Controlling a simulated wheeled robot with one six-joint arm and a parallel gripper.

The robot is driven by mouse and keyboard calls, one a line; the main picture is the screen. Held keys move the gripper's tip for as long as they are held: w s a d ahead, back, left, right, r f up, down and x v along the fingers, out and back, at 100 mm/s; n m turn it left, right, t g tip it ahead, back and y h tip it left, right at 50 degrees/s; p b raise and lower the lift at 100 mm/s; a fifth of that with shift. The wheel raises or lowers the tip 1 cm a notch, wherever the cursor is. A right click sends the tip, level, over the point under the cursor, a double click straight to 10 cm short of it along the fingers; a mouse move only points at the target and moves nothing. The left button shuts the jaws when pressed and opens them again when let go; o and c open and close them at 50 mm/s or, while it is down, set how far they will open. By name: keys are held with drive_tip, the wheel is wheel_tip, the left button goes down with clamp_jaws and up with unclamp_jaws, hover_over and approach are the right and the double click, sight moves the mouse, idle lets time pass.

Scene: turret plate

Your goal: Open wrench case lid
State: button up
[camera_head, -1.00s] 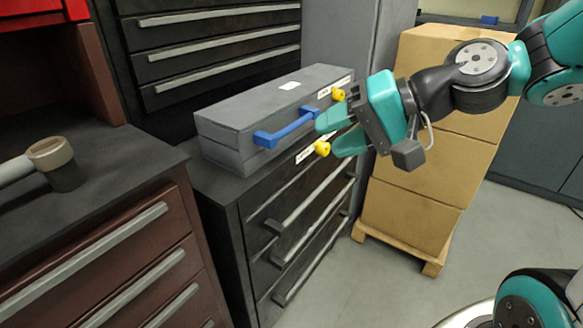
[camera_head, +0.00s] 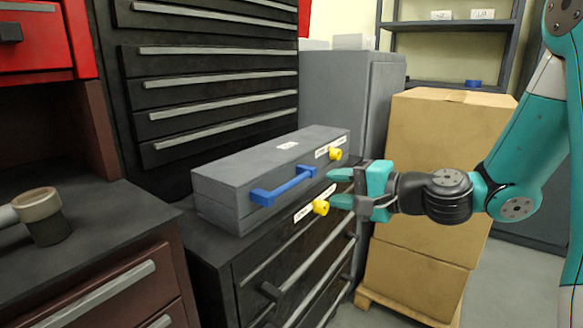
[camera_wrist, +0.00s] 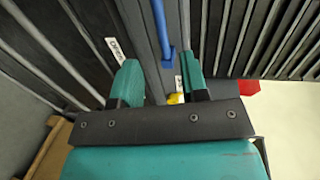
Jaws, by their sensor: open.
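The grey wrench case (camera_head: 230,180) lies shut on top of a dark drawer cabinet in the head view. Its blue handle (camera_head: 283,187) is on the front face, and a yellow knob (camera_head: 335,154) sits near the right end. Another yellow knob (camera_head: 320,207) is lower, in front of the cabinet top. My gripper (camera_head: 341,188) is open and empty, just right of the handle, with its fingers pointing left at the case. In the wrist view the handle (camera_wrist: 160,30) runs ahead between my open fingers (camera_wrist: 160,82), and a yellow knob (camera_wrist: 176,98) shows between them.
The dark cabinet (camera_head: 290,260) has long drawer handles below the case. Cardboard boxes (camera_head: 450,130) are stacked on a pallet behind my gripper. Tall drawers (camera_head: 215,80) stand behind the case.

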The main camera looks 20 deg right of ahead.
sight(294, 184)
drive_tip(key=p+x, duration=0.1)
drive_tip(key=x, duration=1)
drive_tip(key=shift+a, duration=0.1)
clamp_jaws()
